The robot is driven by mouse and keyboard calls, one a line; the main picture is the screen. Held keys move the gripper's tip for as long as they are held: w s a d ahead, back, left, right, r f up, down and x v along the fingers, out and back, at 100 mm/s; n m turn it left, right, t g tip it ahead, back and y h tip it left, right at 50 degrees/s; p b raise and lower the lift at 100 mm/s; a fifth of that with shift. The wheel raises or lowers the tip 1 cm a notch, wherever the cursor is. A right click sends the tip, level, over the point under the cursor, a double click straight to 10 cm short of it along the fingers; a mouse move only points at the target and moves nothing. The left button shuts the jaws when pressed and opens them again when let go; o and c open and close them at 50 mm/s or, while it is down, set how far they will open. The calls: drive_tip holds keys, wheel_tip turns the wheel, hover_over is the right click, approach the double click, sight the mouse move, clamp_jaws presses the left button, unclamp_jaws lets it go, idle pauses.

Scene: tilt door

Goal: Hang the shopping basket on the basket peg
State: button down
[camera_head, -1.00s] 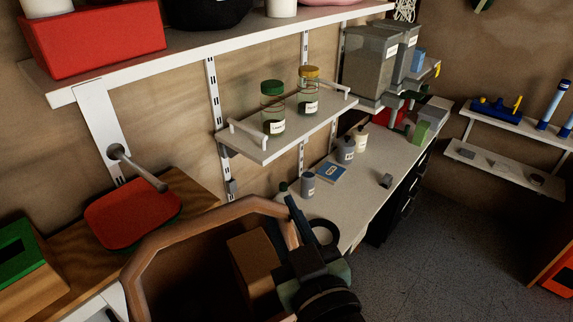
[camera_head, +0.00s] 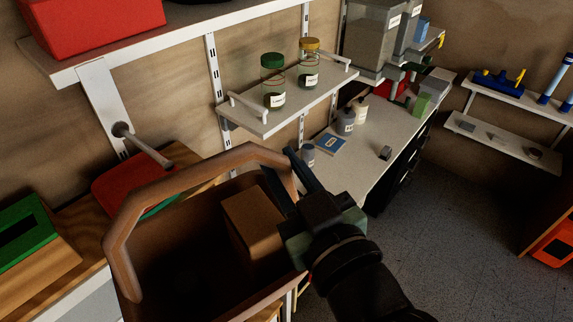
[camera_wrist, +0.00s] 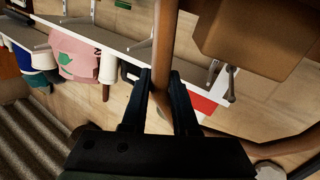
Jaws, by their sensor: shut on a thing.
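The shopping basket (camera_head: 200,255) is brown, with a thick angular handle (camera_head: 245,153), and holds a brown box (camera_head: 253,225). My gripper (camera_head: 288,175) is shut on the right part of the handle. In the wrist view the handle (camera_wrist: 164,40) runs between my fingertips (camera_wrist: 161,80). The basket peg (camera_head: 147,147) is a grey rod with a round base, sticking out from the shelf bracket on the left wall. Its tip appears just above the handle's left part in the head view. The handle is not visibly on the peg; the depth gap cannot be told.
A red tray (camera_head: 118,188) lies below the peg, partly hidden by the handle. A green-topped box (camera_head: 28,235) is at left. Above are a white shelf (camera_head: 190,38) with a red bin (camera_head: 88,22), and a small shelf (camera_head: 262,128) with jars. Open floor (camera_head: 440,240) lies at right.

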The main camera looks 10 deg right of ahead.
drive_tip(key=shift+w+a, duration=0.55)
drive_tip(key=shift+w, duration=0.25)
drive_tip(key=shift+w+a, duration=0.55)
drive_tip(key=shift+w, duration=0.2)
drive_tip(key=shift+w+a+f, duration=0.15)
drive_tip(key=shift+w+a, duration=0.2)
drive_tip(key=shift+w, duration=0.1)
drive_tip(key=shift+w+a, duration=0.75)
drive_tip(key=shift+w, duration=0.25)
drive_tip(key=shift+w+a, duration=0.75)
drive_tip(key=shift+w, duration=0.25)
idle(1.7)
drive_tip(key=shift+w+a+f, duration=0.3)
drive_tip(key=shift+w+f, duration=0.1)
drive_tip(key=shift+w, duration=0.05)
idle(0.4)
drive_tip(key=shift+w+f+b, duration=0.1)
drive_tip(key=shift+f+b, duration=0.3)
drive_tip(key=shift+b, duration=0.15)
idle(0.8)
